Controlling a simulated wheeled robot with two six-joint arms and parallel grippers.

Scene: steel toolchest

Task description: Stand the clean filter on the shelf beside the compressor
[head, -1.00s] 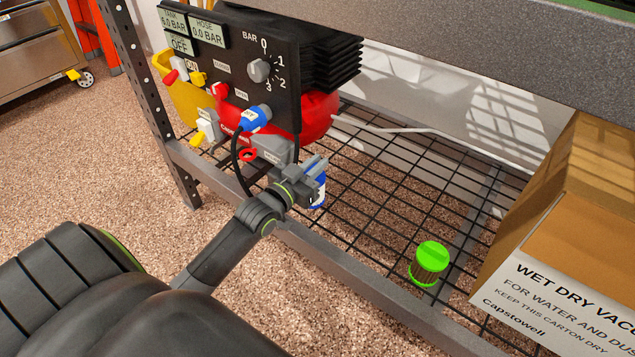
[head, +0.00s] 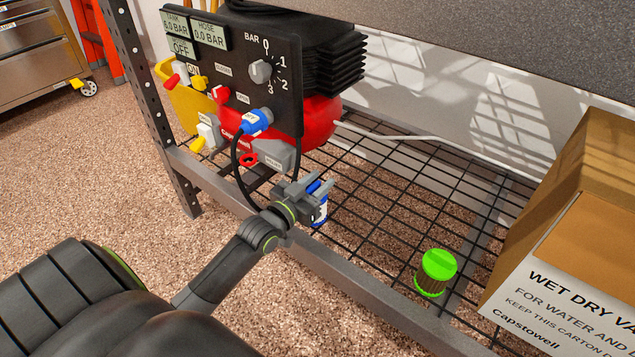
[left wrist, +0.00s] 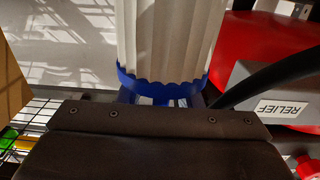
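The clean filter (head: 322,209), white and pleated with blue ends, is at my left gripper (head: 318,187), over the front part of the wire shelf (head: 375,215). The grey fingers lie around its blue part and look shut on it. In the left wrist view, the filter (left wrist: 168,35) stands upright in front of the gripper body; the fingers are hidden. I cannot tell whether its base touches the wires. The compressor (head: 305,118), with a red tank and black panel, is just behind and left of it. My right gripper is not in view.
A green-capped brown filter (head: 438,265) stands on the wires to the right. A wet-dry vacuum carton (head: 570,275) fills the right end. The front rail (head: 345,270) and upper shelf (head: 480,45) bound the opening. Wires between the filters are clear.

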